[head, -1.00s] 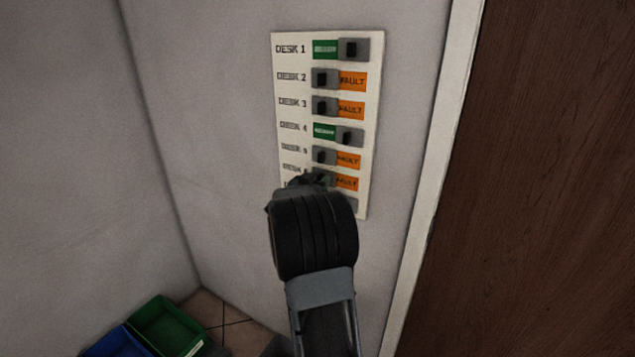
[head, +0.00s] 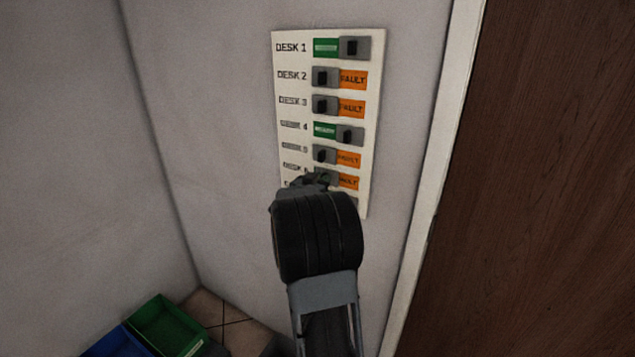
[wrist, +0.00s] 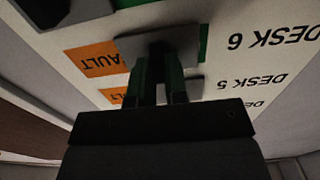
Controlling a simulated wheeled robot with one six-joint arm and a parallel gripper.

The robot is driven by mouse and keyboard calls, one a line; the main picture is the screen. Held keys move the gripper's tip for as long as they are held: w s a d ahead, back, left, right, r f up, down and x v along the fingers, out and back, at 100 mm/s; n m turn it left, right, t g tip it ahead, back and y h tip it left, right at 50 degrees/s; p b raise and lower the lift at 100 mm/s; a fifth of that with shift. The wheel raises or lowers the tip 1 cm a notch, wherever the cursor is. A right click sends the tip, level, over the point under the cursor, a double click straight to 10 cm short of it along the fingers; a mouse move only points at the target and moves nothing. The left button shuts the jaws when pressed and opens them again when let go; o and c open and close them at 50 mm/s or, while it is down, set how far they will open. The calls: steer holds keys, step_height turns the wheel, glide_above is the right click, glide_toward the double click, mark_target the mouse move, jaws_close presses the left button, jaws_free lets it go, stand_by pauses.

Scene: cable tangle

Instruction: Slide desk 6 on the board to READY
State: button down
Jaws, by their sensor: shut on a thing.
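The white board (head: 355,200) hangs on the wall with a column of desk rows, each with a grey slider. In the wrist view the board appears upside down. The desk 6 slider (wrist: 128,44) shows there between an orange FAULT label (wrist: 92,60), whose first letter is covered, and a thin green strip (wrist: 204,42) beside the DESK 6 lettering. My gripper (wrist: 161,62) is shut on this slider's dark knob. In the head view my gripper (head: 318,181) hides most of the slider and the lower left of the board.
The desk 5 slider (head: 324,155) sits close above, with FAULT showing. Desks 1 and 4 show green; desks 2 and 3 show FAULT. A white door frame (head: 425,220) and brown door stand to the right. Green (head: 165,325) and blue bins are on the floor at lower left.

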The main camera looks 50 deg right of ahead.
mark_target(349, 181)
steer(key=s, duration=0.2)
steer(key=s+d+b, duration=0.1)
steer(key=s, duration=0.3)
steer(key=shift+s+d+b, duration=0.3)
steer(key=shift+s+d, duration=0.05)
steer(key=shift+s, duration=0.05)
steer(key=c, duration=1.2)
jaws_free()
steer(key=shift+s, duration=0.15)
steer(key=shift+o, duration=0.4)
steer(key=shift+a, duration=0.1)
steer(key=shift+a, duration=0.3)
steer(key=v, duration=1.3)
steer(key=shift+b, duration=0.45)
